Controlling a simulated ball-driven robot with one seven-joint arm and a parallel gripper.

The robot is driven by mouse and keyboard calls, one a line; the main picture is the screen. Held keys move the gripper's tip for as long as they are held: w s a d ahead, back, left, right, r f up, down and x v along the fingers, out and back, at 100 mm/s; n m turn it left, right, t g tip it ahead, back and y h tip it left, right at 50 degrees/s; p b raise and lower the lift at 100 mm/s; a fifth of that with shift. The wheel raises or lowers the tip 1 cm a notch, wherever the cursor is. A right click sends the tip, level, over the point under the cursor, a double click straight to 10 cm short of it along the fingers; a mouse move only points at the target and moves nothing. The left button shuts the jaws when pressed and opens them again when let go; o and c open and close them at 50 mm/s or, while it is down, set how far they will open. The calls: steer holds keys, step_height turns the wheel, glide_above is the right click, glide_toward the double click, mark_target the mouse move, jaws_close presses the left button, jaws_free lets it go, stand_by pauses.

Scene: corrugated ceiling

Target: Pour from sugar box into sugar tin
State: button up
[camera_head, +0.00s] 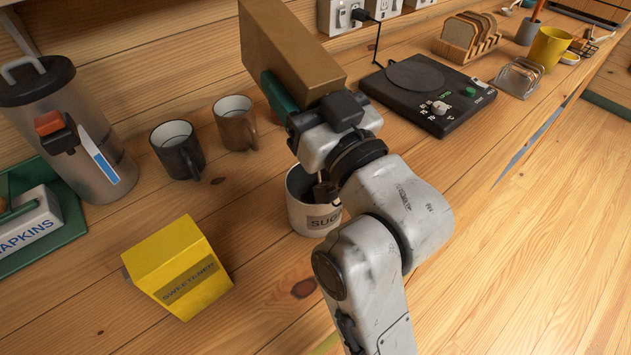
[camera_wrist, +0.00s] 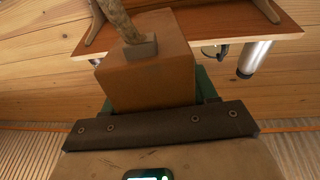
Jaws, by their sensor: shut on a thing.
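My gripper (camera_head: 285,92) is shut on the brown sugar box (camera_head: 290,48) and holds it tilted above the counter. One green finger shows along the box's near side. In the wrist view, the box (camera_wrist: 150,78) sits between the green fingers (camera_wrist: 156,108). A brown, grainy column (camera_wrist: 118,18) extends from its grey spout (camera_wrist: 138,48) and looks like pouring sugar. The white sugar tin (camera_head: 302,214), its label partly covered, stands upright on the counter below my wrist. My arm hides part of the tin, and I cannot see the stream's landing point.
A yellow sweetener box (camera_head: 182,268) stands left of the tin. A dark mug (camera_head: 178,150), a brown mug (camera_head: 236,124) and a grey flask (camera_head: 75,130) are farther back left.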

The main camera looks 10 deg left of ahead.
steer(key=shift+s+d+r+t+y+b, duration=0.2)
steer(key=shift+r+t+y+b, duration=0.2)
steer(key=shift+b, duration=0.4)
steer(key=shift+s+d+r+t+y+b, duration=0.25)
steer(key=shift+r+b, duration=0.2)
steer(key=shift+b, duration=0.3)
steer(key=shift+s+d+t+y+b, duration=0.3)
steer(key=shift+t+y+b, duration=0.3)
steer(key=shift+b, duration=1.7)
